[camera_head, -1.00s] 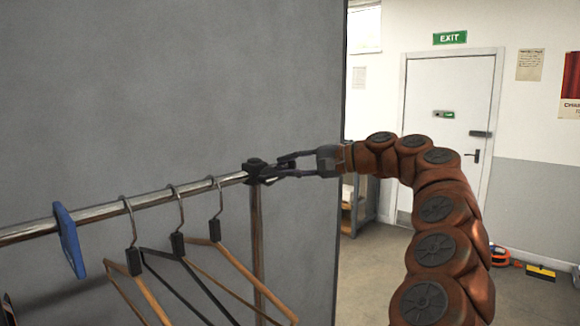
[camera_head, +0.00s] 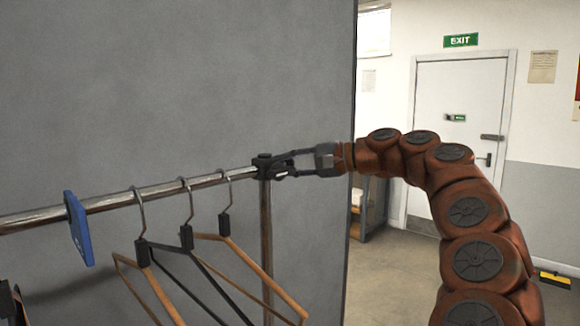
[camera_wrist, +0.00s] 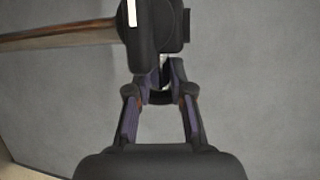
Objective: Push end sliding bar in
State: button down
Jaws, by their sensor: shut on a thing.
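The end sliding bar is the metal tube at the right end of the clothes rail (camera_head: 110,201). A black end fitting (camera_head: 264,162) sits there on top of an upright post (camera_head: 266,225). My gripper (camera_head: 284,164) reaches it from the right, level with the rail. Its fingers are shut on the end of the bar at the black fitting. In the wrist view, the fingertips (camera_wrist: 160,84) meet just below the black fitting (camera_wrist: 153,35), which hides most of what they hold. A brown post (camera_wrist: 60,37) runs left from the fitting.
Several hangers (camera_head: 224,225) and a blue divider (camera_head: 79,229) hang on the rail to the left. A grey panel (camera_head: 180,80) stands behind it, with its edge near my wrist. A white door (camera_head: 460,130) and open floor lie beyond on the right.

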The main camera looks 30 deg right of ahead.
jog(key=c, duration=1)
grip_release()
jog(key=shift+c, duration=0.2)
jog(key=v, duration=1.2)
